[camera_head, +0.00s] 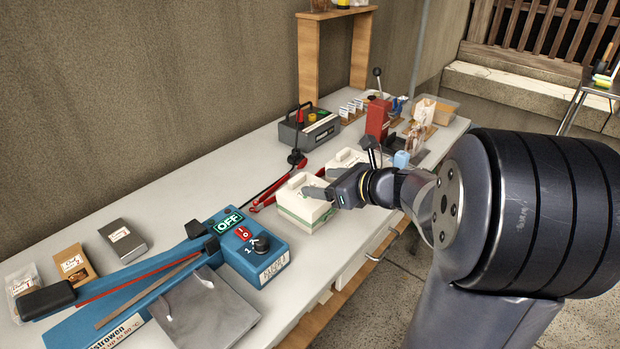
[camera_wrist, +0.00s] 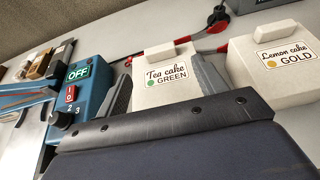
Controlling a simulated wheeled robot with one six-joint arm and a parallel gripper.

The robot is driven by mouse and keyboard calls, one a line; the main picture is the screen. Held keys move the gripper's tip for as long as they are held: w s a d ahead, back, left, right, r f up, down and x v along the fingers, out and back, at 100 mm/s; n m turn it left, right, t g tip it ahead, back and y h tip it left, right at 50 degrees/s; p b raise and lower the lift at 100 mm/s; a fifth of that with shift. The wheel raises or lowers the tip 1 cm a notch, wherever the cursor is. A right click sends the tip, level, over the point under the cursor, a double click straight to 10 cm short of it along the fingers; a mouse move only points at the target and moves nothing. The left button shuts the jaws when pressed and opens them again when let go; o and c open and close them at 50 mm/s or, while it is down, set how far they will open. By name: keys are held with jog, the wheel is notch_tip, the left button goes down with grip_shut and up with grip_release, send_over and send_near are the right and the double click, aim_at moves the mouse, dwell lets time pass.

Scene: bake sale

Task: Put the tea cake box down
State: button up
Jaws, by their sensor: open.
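The tea cake box (camera_wrist: 165,78), an off-white box with a handle block on top and a "Tea cake GREEN" label, stands upright on the light table (camera_head: 170,213). In the head view the box (camera_head: 296,205) is near the table's front edge, right of the blue sealing machine. My gripper (camera_head: 318,194) is at the box, its grey fingers spread open on either side of it. In the wrist view the fingers show left and right of the box; contact is not clear. My wrist hides part of its right side.
A matching lemon cake box (camera_wrist: 271,60) with a gold label stands just right of it. The blue machine (camera_head: 254,254), marked OFF, is close on the left. Red-handled pliers (camera_head: 262,197) lie behind. A grey device (camera_head: 309,128) and a red dispenser (camera_head: 377,119) stand farther back.

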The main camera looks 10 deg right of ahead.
jog(key=v, duration=0.6)
jog(key=shift+p, duration=0.4)
jog(key=shift+c, duration=0.5)
